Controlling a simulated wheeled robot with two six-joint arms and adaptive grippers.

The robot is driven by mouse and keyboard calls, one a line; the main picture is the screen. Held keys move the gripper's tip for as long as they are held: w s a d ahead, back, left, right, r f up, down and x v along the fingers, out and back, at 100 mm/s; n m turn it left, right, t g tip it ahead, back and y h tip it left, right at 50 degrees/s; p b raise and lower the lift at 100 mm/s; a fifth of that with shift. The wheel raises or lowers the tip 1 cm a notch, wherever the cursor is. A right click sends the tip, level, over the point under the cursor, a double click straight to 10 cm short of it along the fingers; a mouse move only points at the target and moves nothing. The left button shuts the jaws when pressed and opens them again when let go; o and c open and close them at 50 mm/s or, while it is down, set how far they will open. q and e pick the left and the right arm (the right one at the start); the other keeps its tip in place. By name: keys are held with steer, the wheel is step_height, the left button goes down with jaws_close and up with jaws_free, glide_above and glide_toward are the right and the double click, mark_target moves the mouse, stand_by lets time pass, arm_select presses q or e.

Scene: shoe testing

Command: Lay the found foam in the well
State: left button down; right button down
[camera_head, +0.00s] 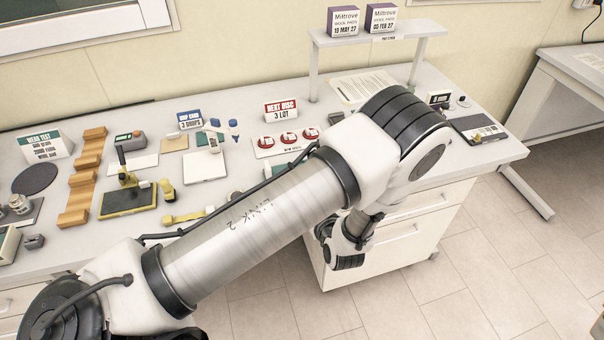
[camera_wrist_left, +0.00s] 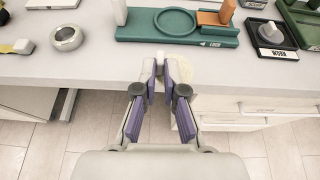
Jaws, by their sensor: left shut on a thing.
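My left gripper (camera_wrist_left: 160,72) has purple pads and is shut on a pale cream foam piece (camera_wrist_left: 184,72), partly hidden behind the fingers. It holds the foam near the counter's front edge. Just beyond is a green holder (camera_wrist_left: 134,34) with a round ringed well (camera_wrist_left: 176,22); the foam is apart from the well. A brown block (camera_wrist_left: 214,19) sits at the holder's right end. My right gripper is not in view.
In the head view, red-and-white discs (camera_head: 288,138) lie beyond my arm, and a raised shelf (camera_head: 400,33) stands behind.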

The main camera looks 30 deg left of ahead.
arm_select(q)
steer(key=s+a+b, duration=0.1)
steer(key=s+a, duration=0.1)
steer(key=s, duration=0.2)
steer(key=w+a+b, duration=0.1)
steer(key=w+a, duration=0.1)
steer(key=w, duration=0.2)
steer(key=w+a+b, duration=0.2)
steer(key=w+a, duration=0.1)
steer(key=w, duration=0.2)
steer(key=w+a+b, duration=0.2)
steer(key=w+a, duration=0.1)
steer(key=w, duration=0.1)
steer(key=shift+w+f, duration=0.2)
steer(key=shift+f, duration=0.05)
steer(key=f+b, duration=0.1)
steer(key=w+f+b, duration=0.1)
steer(key=f, duration=0.1)
steer(key=shift+a+f, duration=0.15)
steer(key=shift+f, duration=0.15)
